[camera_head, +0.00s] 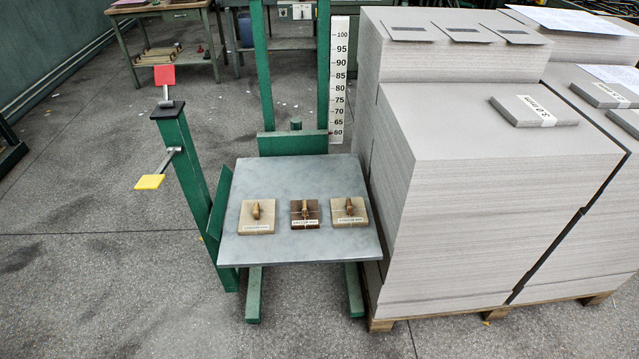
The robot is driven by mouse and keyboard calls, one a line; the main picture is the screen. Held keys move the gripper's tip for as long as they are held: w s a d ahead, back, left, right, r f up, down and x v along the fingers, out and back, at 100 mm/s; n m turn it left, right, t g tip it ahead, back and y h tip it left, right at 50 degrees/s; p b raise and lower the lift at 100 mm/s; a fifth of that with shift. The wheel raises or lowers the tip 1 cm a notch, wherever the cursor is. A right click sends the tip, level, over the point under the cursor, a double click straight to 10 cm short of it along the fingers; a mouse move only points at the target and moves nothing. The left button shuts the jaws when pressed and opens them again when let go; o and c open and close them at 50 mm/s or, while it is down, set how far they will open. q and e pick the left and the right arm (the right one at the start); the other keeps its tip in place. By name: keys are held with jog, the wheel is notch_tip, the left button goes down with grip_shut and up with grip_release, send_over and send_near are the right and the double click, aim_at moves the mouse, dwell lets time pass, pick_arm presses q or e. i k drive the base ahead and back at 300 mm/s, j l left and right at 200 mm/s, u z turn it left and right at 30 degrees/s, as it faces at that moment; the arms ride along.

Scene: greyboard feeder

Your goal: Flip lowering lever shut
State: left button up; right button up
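A green post (181,165) stands at the left of a green lift. A red square paddle (164,76) stands upright on a thin rod above the post's dark top plate. A yellow paddle (150,182) sits lower, on a metal lever arm (168,158) that sticks out to the left and tilts down from the post. No label shows which paddle is the lowering lever. Neither of my grippers is in view.
The lift's grey platform (300,255) holds three small blocks with wooden knobs (305,214). A scale (338,80) stands behind it. Tall greyboard stacks (480,200) on a pallet crowd its right side. The floor left of the post is clear.

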aim_at(165, 75)
jog(key=j+z, duration=0.1)
jog(key=z, duration=0.3)
jog(key=i+j+z, duration=0.1)
jog(key=z, duration=0.3)
jog(key=i+j+z, duration=0.1)
jog(key=j+z, duration=0.35)
jog(key=j, duration=0.7)
jog(key=k+j+z, duration=0.1)
jog(key=j+z, duration=0.35)
jog(key=j, duration=1.25)
jog(key=k+j, duration=0.15)
jog(key=j, duration=1)
